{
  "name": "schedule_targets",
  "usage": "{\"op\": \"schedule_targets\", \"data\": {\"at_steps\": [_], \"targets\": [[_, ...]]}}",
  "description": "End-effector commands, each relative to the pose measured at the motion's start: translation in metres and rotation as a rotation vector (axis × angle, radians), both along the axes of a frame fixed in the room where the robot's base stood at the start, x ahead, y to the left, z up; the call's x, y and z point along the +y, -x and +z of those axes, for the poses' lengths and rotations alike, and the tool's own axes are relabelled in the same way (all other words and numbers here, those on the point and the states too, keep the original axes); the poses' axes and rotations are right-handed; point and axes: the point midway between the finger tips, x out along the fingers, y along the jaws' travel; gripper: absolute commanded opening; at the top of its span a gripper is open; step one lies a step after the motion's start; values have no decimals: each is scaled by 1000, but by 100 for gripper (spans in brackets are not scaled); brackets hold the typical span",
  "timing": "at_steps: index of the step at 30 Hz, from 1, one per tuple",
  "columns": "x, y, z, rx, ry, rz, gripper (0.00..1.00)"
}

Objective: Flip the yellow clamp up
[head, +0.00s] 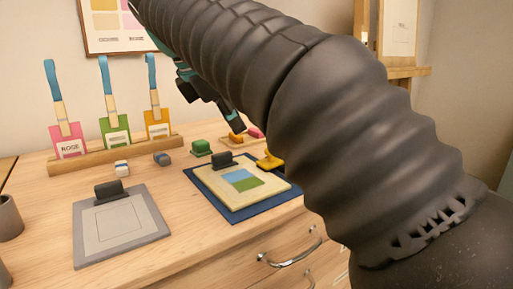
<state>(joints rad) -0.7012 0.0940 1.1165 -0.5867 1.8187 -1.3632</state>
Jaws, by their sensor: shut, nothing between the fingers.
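The yellow clamp (269,161) is at the back right edge of a dark blue board (237,213), beside my arm. It is small in the picture, and I cannot tell how its lever stands. The board carries a cream sheet (212,185) with a blue and green print, with a black clip (221,160) at its back edge. My gripper (235,125) is partly hidden by my arm. It points down above the back of the table, to the left of and behind the yellow clamp in the picture. It is shut and empty, apart from the clamp.
A grey board (150,226) with a black clip lies at left. A drawer handle (290,254) projects in front.

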Motion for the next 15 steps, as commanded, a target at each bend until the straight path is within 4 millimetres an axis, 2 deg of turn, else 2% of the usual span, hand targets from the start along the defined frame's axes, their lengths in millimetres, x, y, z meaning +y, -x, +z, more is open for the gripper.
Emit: {"op": "schedule_targets", "data": {"at_steps": [11, 15], "targets": [[-4, -3, 3, 6, 15, 0, 0], [-6, -5, -2, 6, 13, 0, 0]]}}
